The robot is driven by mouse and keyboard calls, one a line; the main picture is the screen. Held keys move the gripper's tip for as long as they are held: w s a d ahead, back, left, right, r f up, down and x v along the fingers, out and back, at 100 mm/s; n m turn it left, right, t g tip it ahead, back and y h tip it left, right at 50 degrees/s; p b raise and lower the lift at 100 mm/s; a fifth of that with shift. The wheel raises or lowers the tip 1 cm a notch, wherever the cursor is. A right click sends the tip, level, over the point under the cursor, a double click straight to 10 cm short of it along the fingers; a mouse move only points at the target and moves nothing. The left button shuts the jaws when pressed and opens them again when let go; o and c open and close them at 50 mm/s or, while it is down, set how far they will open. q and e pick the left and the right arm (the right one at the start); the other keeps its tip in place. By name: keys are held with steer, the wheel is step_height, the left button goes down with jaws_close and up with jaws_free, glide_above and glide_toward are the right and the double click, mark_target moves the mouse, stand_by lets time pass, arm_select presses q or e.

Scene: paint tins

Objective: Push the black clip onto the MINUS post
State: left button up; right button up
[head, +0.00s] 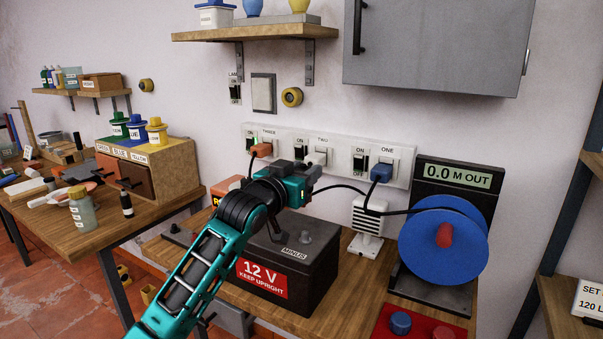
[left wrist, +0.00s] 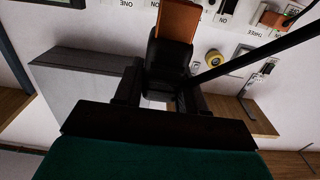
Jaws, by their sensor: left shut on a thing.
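The 12 V battery (head: 322,270) is a black box with a red label, standing on the wooden bench. The MINUS post (head: 305,238) is a short grey stud on its top, beside the MINUS label (head: 294,252). My left gripper (head: 314,174) is above and behind the battery top, apart from the MINUS post. In the left wrist view it is shut on a black block with a copper-brown end, which looks like the black clip (left wrist: 170,58). In the head view the clip is mostly hidden by my gripper. My right gripper is not in view.
A socket strip (head: 403,175) with orange and blue plugs is on the wall behind. A white vented unit (head: 366,228) and a blue reel (head: 443,245) stand right of the battery. A black cable (head: 345,189) runs near my gripper. A red tray (head: 385,328) lies in front.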

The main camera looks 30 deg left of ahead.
arm_select(q)
steer(key=shift+d, duration=0.3)
steer(key=shift+f, duration=0.1)
steer(key=shift+f+b, duration=1.5)
steer(key=shift+f, duration=1.25)
steer(key=shift+f, duration=0.8)
steer(key=shift+f, duration=0.15)
steer(key=shift+f, duration=0.85)
steer(key=o, duration=1)
